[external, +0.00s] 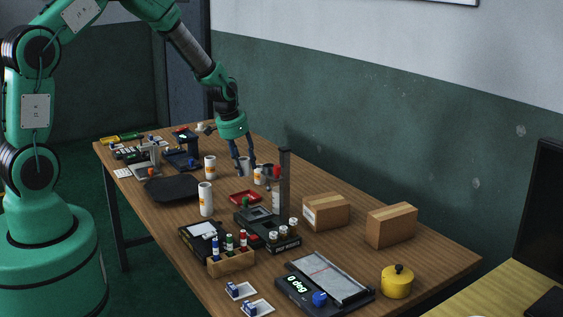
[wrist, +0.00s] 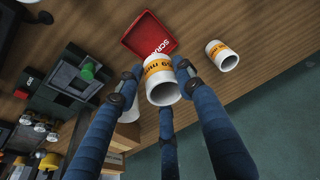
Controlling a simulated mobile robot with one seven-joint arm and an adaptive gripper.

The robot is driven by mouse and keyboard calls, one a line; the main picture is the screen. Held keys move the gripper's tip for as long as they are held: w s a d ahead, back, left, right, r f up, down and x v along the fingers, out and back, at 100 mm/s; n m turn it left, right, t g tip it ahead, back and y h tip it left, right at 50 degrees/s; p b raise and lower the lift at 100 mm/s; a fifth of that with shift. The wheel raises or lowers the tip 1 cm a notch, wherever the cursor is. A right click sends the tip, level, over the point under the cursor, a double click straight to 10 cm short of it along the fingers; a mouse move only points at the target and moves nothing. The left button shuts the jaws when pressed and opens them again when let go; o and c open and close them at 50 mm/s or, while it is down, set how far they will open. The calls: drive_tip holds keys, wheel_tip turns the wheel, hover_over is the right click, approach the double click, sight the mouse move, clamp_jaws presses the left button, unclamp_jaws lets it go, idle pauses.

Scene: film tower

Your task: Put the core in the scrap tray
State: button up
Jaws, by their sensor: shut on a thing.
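A white hollow core with an orange printed band (wrist: 163,84) is between the fingers of my gripper (wrist: 157,76), which is shut on it. Its open end faces the wrist camera. In the external view, my gripper (external: 244,168) is low over the far half of the table, with the held core mostly screened by the fingers. The red scrap tray (wrist: 146,30) lies just beyond the core in the wrist view, with "SCRAP" lettering partly visible and its visible floor empty. In the external view, the tray (external: 245,198) is on the table in front of my gripper.
A similar white and orange cylinder (wrist: 222,55) stands close by. Others (external: 210,167) (external: 206,199) stand left of the tray. A dark device with a tall post (external: 284,180) is right of the tray. Cardboard boxes (external: 326,212) stand farther right, along the back.

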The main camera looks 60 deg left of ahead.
drive_tip(key=shift+f+b, duration=0.55)
drive_tip(key=shift+f, duration=2.2)
drive_tip(key=shift+f+b, duration=0.45)
drive_tip(key=shift+f, duration=1.4)
drive_tip(key=shift+f, duration=0.2)
drive_tip(key=o, duration=0.9)
drive_tip(key=shift+r, duration=0.15)
drive_tip(key=p+v, duration=0.2)
drive_tip(key=v, duration=1)
